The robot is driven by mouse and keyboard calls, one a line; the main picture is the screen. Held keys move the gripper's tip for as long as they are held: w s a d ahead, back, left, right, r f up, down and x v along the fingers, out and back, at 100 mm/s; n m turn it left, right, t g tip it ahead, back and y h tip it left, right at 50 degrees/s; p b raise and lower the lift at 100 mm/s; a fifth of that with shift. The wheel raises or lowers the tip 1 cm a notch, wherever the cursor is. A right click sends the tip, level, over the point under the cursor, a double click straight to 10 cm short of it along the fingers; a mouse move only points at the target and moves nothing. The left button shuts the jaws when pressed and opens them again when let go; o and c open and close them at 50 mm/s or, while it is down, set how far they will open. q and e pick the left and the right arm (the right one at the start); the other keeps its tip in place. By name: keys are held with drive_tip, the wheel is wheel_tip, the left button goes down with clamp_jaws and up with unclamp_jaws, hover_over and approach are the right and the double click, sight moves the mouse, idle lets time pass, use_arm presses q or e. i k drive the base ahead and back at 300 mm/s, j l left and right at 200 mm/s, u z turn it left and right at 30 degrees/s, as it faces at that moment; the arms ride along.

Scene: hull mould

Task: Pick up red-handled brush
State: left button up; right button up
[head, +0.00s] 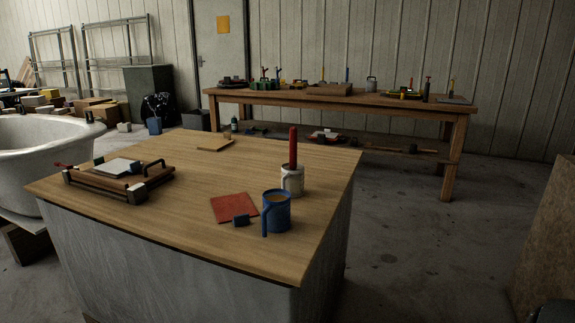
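A thick red handle (293,147) stands upright in a whitish pot (292,183) on the near wooden-topped table. It looks like the handle of the red-handled brush; its lower end is hidden inside the pot. A blue mug (277,214) with brownish contents stands just in front of the pot, nearer to me. Neither of my grippers can be made out in the head view.
A wooden tray-like frame (118,180) sits at the table's left. A white tub (45,145) stands beyond. A cluttered workbench (340,96) is behind.

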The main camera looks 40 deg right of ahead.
sight(293, 132)
drive_tip(key=l+u, duration=0.2)
drive_tip(key=l, duration=0.15)
drive_tip(key=k+l+u, duration=0.15)
drive_tip(key=l, duration=0.2)
drive_tip(key=k+l+u, duration=0.2)
drive_tip(key=l, duration=0.15)
drive_tip(key=l+u, duration=0.5)
drive_tip(key=l, duration=0.6)
drive_tip(key=k, duration=0.05)
